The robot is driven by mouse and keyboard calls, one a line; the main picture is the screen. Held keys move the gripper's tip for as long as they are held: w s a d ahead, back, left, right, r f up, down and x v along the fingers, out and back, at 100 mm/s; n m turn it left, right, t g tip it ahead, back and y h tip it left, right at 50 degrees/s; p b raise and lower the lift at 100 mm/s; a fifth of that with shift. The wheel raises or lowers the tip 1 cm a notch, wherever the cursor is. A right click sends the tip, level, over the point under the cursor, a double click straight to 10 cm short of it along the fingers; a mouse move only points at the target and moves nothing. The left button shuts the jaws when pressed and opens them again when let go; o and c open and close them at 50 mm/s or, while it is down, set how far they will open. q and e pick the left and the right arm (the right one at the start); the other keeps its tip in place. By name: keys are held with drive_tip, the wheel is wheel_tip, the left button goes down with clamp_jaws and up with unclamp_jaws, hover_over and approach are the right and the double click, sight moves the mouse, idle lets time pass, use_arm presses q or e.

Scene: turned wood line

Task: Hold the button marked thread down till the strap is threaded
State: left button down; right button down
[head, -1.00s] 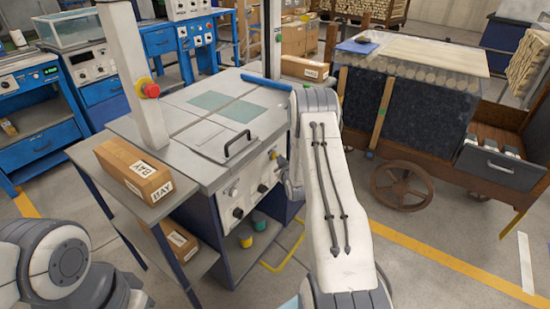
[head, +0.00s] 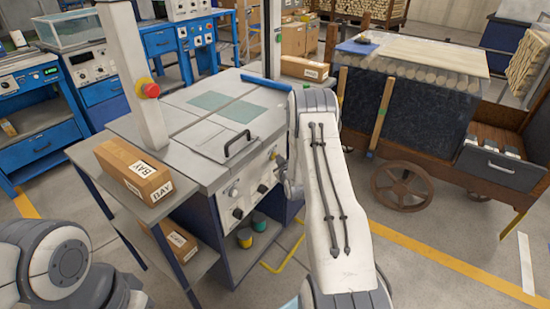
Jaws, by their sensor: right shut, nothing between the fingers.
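The strapping machine (head: 185,152) has a grey top with a lid and black handle, and a pale control panel (head: 251,195) on its front side with several dark knobs and small controls. The panel lettering is too small to read, so I cannot pick out the button marked thread; it may be behind my arm. No strap can be made out. My right gripper (head: 281,161) is shut and empty at the upper right end of the panel, mostly hidden by my wrist. I cannot tell whether it touches a button. My left arm shows at the lower left; its gripper is out of view.
A white post with a red emergency button (head: 150,90) rises from the machine. A cardboard box marked BAY (head: 134,171) lies on the side shelf, another below. Yellow and green rolls sit under the panel. A wooden cart (head: 400,120) stands to the right, with floor between.

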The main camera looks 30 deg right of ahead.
idle(0.6)
drive_tip(key=shift+s+d, duration=0.3)
drive_tip(key=shift+s, duration=0.45)
drive_tip(key=shift+s, duration=0.1)
drive_tip(key=s, duration=0.1)
drive_tip(key=s+d, duration=0.1)
drive_tip(key=s, duration=0.1)
drive_tip(key=s+d, duration=0.1)
drive_tip(key=shift+s, duration=0.2)
